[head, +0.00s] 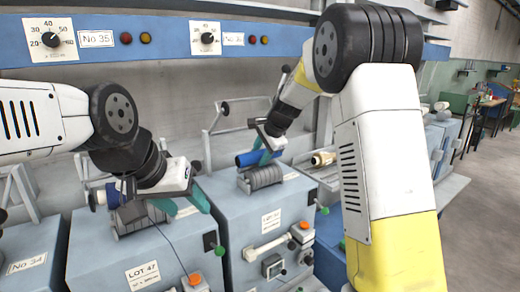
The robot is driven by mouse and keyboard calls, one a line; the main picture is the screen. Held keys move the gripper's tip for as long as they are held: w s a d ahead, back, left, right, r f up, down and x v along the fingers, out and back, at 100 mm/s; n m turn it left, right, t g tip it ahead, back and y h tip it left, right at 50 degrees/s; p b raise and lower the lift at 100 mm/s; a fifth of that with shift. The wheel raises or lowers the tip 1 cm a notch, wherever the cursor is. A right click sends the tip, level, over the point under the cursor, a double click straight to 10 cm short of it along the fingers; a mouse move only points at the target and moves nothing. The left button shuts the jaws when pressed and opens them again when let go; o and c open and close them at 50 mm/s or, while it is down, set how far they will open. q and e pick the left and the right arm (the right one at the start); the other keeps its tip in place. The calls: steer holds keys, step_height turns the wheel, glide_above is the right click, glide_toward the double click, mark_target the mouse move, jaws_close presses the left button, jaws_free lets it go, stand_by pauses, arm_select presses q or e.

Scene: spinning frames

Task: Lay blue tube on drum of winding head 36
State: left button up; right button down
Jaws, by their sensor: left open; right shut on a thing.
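My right gripper (268,154) is shut on the blue tube (246,159), which lies roughly level in its teal fingers. The tube is just above and slightly behind the grey ribbed drum (264,177) on the blue-grey machine right of centre. I cannot tell whether tube and drum touch. The plate above this machine (233,39) is too small to read surely.
The left machine, under the "No 35" plate (97,39), has its own drum (130,218) and a white-flanged blue piece (98,197). A pale yellowish spool (323,158) sits right of the drum. Grey frame rods (208,135) rise behind the machines.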

steer(key=shift+s+f, duration=0.15)
steer(key=shift+f, duration=0.45)
steer(key=c, duration=0.8)
jaws_free()
steer(key=shift+f, duration=0.1)
steer(key=shift+w+a+r+v, duration=0.1)
steer(key=shift+w+v, duration=0.05)
steer(key=shift+v, duration=1.3)
steer(key=shift+w+a+r+v, duration=0.1)
steer(key=shift+v, duration=1.3)
steer(key=shift+w+r+v, duration=0.1)
steer(key=shift+w+v, duration=0.05)
steer(key=shift+v, duration=1.3)
steer(key=s+d+r+n, duration=0.2)
steer(key=s+d+n, duration=0.15)
steer(key=s, duration=0.55)
steer(key=s+d+r+n, duration=0.1)
steer(key=s+d+n, duration=0.3)
steer(key=s, duration=0.6)
steer(key=s+d+f+n, duration=0.1)
steer(key=s, duration=0.3)
steer(key=s+d+f+n+h, duration=0.1)
steer(key=s+n, duration=0.1)
steer(key=s, duration=0.3)
steer(key=s+d+f+n, duration=0.1)
steer(key=s+d+f, duration=0.1)
steer(key=s, duration=0.3)
steer(key=shift+f+h, duration=0.1)
steer(key=shift+h, duration=0.3)
